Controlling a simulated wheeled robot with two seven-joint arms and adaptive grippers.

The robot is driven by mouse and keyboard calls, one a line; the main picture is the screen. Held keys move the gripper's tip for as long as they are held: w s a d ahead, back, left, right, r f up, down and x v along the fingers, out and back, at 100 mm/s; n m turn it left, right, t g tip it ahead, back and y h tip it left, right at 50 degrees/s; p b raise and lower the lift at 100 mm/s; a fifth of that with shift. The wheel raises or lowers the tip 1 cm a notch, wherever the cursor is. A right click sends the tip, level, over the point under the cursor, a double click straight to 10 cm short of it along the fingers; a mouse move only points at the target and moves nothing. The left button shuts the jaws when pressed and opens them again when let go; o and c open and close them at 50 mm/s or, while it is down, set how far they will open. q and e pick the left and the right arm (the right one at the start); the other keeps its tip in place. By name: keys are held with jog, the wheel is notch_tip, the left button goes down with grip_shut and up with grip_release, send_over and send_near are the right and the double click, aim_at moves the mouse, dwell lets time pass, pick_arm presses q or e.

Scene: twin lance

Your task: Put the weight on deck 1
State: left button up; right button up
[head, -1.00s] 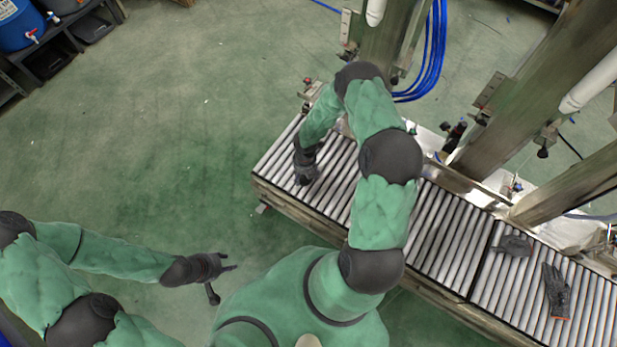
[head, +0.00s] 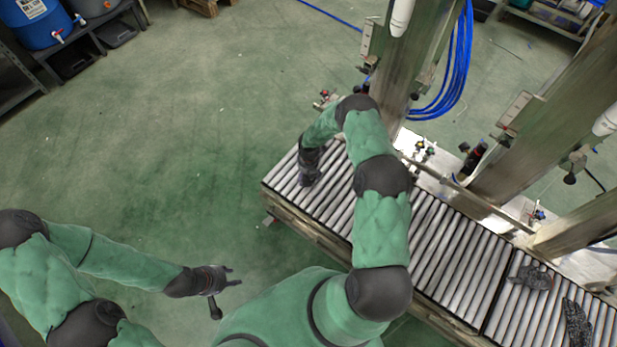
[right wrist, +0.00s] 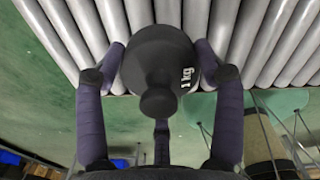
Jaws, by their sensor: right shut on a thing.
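The weight (right wrist: 158,62) is dark, with a round body, a knob and a white "1 kg" mark. In the right wrist view it sits between the fingers of my right gripper (right wrist: 160,75), which is shut on it. In the head view my right gripper (head: 309,180) is over the left end of the roller conveyor (head: 440,235), and the weight cannot be made out there. Whether the weight touches the rollers is unclear. My left gripper (head: 236,276) is open and empty over the green floor, left of the conveyor. No label marks deck 1.
Metal posts (head: 400,60) and blue hoses (head: 455,70) stand behind the conveyor. The conveyor's middle rollers are bare.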

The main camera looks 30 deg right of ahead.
aim_at(307, 179)
jog(key=f, duration=0.1)
jog(key=f+b, duration=0.1)
jog(key=f, duration=0.1)
jog(key=shift+w+d+f, duration=0.1)
jog(key=shift+w+f, duration=0.15)
jog(key=shift+w, duration=0.05)
jog(key=shift+r, duration=0.1)
jog(key=o, duration=1.7)
jog(key=shift+s, duration=0.1)
